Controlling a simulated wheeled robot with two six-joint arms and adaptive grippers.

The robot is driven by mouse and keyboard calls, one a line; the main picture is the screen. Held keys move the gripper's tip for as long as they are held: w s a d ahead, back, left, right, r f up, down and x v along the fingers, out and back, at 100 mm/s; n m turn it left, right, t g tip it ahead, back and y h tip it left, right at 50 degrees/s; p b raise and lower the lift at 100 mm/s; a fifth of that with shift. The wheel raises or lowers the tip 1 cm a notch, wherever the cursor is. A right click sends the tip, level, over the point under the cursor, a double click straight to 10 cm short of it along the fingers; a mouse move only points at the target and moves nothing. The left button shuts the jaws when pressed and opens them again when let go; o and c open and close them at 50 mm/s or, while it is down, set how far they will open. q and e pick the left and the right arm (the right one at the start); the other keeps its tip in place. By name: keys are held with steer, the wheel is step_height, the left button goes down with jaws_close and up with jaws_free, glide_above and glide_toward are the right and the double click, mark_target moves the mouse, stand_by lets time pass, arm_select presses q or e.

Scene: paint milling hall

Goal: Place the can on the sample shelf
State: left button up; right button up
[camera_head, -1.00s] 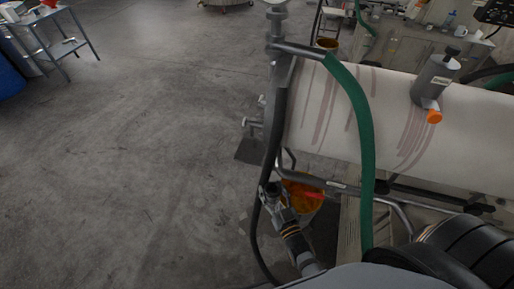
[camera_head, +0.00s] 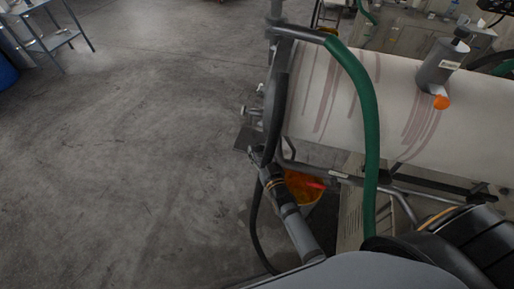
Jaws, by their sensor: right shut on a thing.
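My right gripper (camera_head: 262,162) reaches up from the bottom of the head view. It is shut on a small grey thing that looks like the can (camera_head: 256,153), mostly hidden by the fingers. The held can is at the near right corner of a small dark grey plate (camera_head: 244,139), probably the sample shelf, at the left end of the mill. I cannot tell whether the can touches the plate. My left gripper is out of view.
The paint-streaked white mill drum (camera_head: 400,105) fills the right, with a green hose (camera_head: 369,130) across it. A black hose hangs beside my right gripper. An orange bucket (camera_head: 305,190) stands below the drum. Open floor (camera_head: 130,160) lies left; a metal table (camera_head: 55,40) stands far left.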

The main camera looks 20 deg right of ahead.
mark_target(258, 147)
steer(key=w+b, duration=0.1)
steer(key=w, duration=0.1)
steer(key=w+f+b, duration=0.1)
steer(key=w+b, duration=0.1)
steer(key=shift+a+f, duration=0.1)
steer(key=shift+f+b, duration=0.3)
steer(key=shift+b, duration=0.1)
steer(key=shift+s+r, duration=0.1)
steer(key=shift+r, duration=0.15)
steer(key=shift+f, duration=0.15)
steer(key=o, duration=1.2)
steer(key=shift+o, duration=0.2)
steer(key=shift+r, duration=0.2)
steer(key=s, duration=1.2)
steer(key=shift+d, duration=0.2)
